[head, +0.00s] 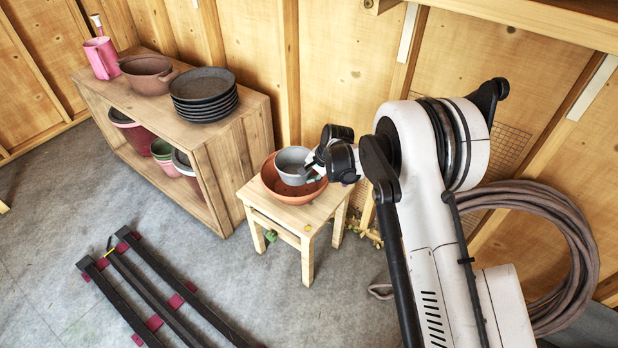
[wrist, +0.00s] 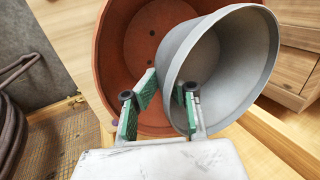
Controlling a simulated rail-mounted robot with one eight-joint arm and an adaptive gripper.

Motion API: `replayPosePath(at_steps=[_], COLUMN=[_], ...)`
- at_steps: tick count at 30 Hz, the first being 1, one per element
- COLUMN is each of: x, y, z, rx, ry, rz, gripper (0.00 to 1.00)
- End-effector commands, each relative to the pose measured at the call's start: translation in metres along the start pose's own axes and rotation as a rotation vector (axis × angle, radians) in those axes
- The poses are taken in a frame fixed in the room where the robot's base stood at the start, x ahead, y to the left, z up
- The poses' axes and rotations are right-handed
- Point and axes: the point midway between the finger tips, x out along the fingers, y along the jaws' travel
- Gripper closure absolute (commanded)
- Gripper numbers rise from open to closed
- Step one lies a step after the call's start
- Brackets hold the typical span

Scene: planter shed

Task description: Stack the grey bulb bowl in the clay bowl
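The grey bulb bowl (wrist: 232,70) is upright or slightly tilted over the clay bowl (wrist: 118,62), off to one side of it in the wrist view. In the head view the grey bowl (head: 291,160) sits within the clay bowl's outline, and the clay bowl (head: 283,190) rests on a small wooden stool. Whether the grey bowl touches the clay bowl's floor is hidden. My gripper (wrist: 168,100) is at the grey bowl's near side, with its green-padded fingers apart. The left finger is beside the bowl's wall and the right one overlaps the bowl. In the head view my gripper (head: 318,162) is partly hidden.
The stool (head: 262,208) stands beside a low wooden shelf (head: 230,150). On the shelf are a stack of dark saucers (head: 204,92), a brown bowl (head: 148,75) and a pink can (head: 102,58). A coiled hose (head: 575,240) hangs at right. Dark rails (head: 150,290) lie on the floor.

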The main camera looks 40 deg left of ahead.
Motion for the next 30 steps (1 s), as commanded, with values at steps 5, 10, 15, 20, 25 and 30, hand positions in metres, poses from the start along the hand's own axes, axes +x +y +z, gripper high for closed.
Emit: replayPosePath(at_steps=[5, 10, 15, 20, 25, 30], x=[0.002, 0.006, 0.010, 0.011, 0.010, 0.010], y=[0.001, 0.003, 0.004, 0.005, 0.005, 0.005], z=[0.000, 0.000, 0.000, 0.000, 0.000, 0.000], rx=[0.000, 0.000, 0.000, 0.000, 0.000, 0.000], ry=[0.000, 0.000, 0.000, 0.000, 0.000, 0.000], rz=[0.000, 0.000, 0.000, 0.000, 0.000, 0.000], gripper=[1.00, 1.00, 1.00, 1.00, 0.76, 0.76])
